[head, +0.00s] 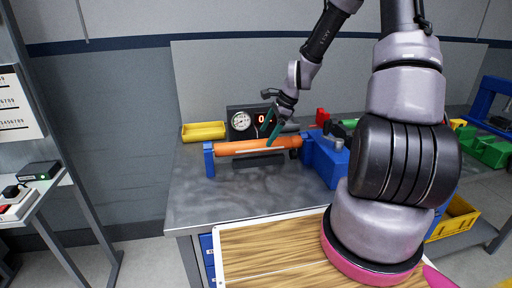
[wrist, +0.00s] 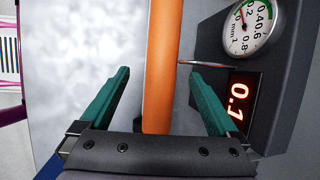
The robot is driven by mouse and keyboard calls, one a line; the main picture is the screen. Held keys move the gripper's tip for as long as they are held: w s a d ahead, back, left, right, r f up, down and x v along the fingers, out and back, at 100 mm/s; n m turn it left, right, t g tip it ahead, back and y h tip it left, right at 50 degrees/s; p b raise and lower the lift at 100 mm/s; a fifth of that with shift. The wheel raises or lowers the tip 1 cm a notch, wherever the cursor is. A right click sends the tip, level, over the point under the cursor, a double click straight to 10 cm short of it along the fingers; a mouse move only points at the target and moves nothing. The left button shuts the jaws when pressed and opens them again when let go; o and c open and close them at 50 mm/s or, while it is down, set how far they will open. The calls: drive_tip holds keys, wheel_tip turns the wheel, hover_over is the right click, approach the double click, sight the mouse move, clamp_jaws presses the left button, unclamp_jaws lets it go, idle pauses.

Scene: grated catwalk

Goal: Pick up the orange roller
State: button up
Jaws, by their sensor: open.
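The orange roller (head: 258,145) lies level across a blue-ended stand on the metal bench in the head view. In the wrist view the orange roller (wrist: 160,70) runs up the picture between the two teal fingers. In the wrist view my gripper (wrist: 163,95) has gaps on both sides of the roller. I cannot tell whether the fingers reach fully past it.
A dial gauge (head: 240,121) and red digital readout (head: 262,118) stand just behind the roller; a thin probe (wrist: 203,64) extends close to it. Blue supports (head: 208,160) hold the roller's ends. A yellow bin (head: 204,131) is at back left. The bench's front left (head: 215,195) is clear.

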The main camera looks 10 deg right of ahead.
sight(261, 140)
drive_tip(key=x, duration=0.6)
drive_tip(key=shift+a+r, duration=0.15)
drive_tip(key=shift+a, duration=0.05)
drive_tip(key=shift+w, duration=0.1)
clamp_jaws()
